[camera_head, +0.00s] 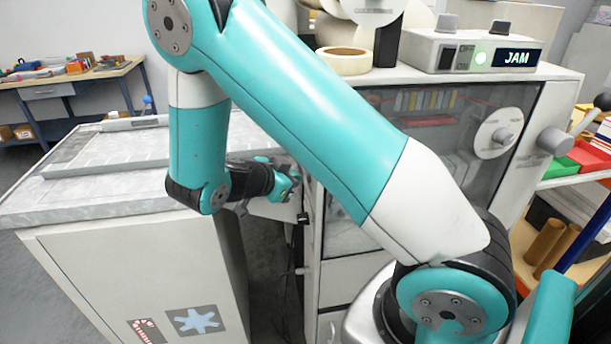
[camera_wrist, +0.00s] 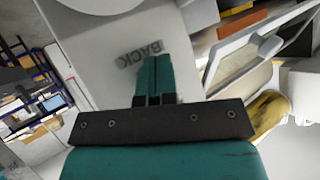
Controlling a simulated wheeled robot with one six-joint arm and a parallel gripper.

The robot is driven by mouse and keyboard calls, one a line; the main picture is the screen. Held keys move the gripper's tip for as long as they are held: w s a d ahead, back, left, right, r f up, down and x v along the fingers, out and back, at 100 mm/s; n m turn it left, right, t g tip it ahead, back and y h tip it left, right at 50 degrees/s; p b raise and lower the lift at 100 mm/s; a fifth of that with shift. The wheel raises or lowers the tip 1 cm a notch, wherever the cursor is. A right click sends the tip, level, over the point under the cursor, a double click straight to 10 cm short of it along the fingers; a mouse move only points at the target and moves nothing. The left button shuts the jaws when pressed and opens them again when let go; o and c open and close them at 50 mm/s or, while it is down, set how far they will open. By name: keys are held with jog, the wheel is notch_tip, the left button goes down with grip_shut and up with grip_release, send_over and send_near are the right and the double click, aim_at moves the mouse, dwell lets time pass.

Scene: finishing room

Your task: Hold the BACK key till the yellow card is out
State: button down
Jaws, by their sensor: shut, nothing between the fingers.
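My gripper (camera_wrist: 154,66) is shut, its two teal fingers together with nothing between them. In the wrist view the fingertips lie over a pale panel (camera_wrist: 95,55), right beside the printed word BACK (camera_wrist: 140,54). The BACK key itself does not show clearly; the fingers may cover it. I cannot tell whether they touch the panel. In the head view my gripper (camera_head: 285,183) is at the left side of the machine (camera_head: 568,88), partly hidden. The machine's display reads JAM (camera_head: 517,58). I cannot make out a yellow card for sure; a yellow rounded thing (camera_wrist: 270,108) shows in the wrist view.
A grey-topped cabinet (camera_head: 105,205) stands to the left, with a narrow gap before the machine. A roll of tape (camera_head: 343,61) sits on the machine's top. A knob (camera_head: 503,136) is on its clear front. A shelf with blue edges (camera_head: 590,230) stands at the right.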

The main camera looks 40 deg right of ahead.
jog(key=shift+s+d, duration=0.2)
jog(key=shift+d, duration=0.15)
dwell(0.3)
dwell(3.9)
jog(key=shift+w+a+b, duration=0.45)
jog(key=shift+a, duration=0.25)
jog(key=w+a, duration=0.1)
jog(key=a, duration=0.1)
jog(key=w+a, duration=0.2)
jog(key=shift+a, duration=0.1)
jog(key=shift+s, duration=0.1)
dwell(0.6)
